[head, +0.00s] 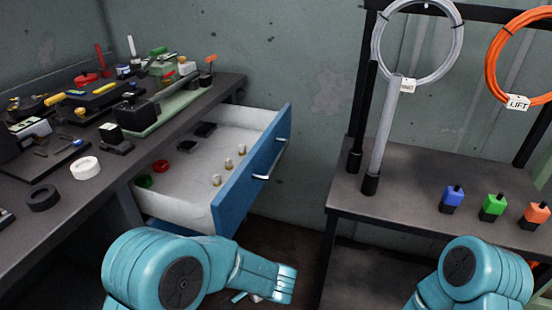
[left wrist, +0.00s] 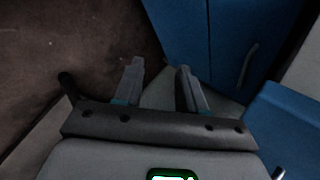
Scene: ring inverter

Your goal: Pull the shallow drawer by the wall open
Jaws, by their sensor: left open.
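The shallow drawer (head: 252,180) by the wall stands pulled out from under the left workbench, its white inside showing. Its blue front has a silver bar handle (head: 270,163). Small posts, dark blocks and a red and a green ring lie inside. My left arm is low in front of the drawer in the head view, its gripper mostly hidden there. In the left wrist view my left gripper (left wrist: 160,77) is open and empty, its fingers apart, near blue panels (left wrist: 190,35). It is clear of the drawer handle. My right gripper is out of frame; only its arm shows.
The left workbench (head: 100,190) carries tools, a black and a white ring. A right bench (head: 400,190) holds blue, green and orange blocks, with a grey cable coil (head: 378,45) and an orange coil (head: 492,75) hanging above. Floor shows between the benches.

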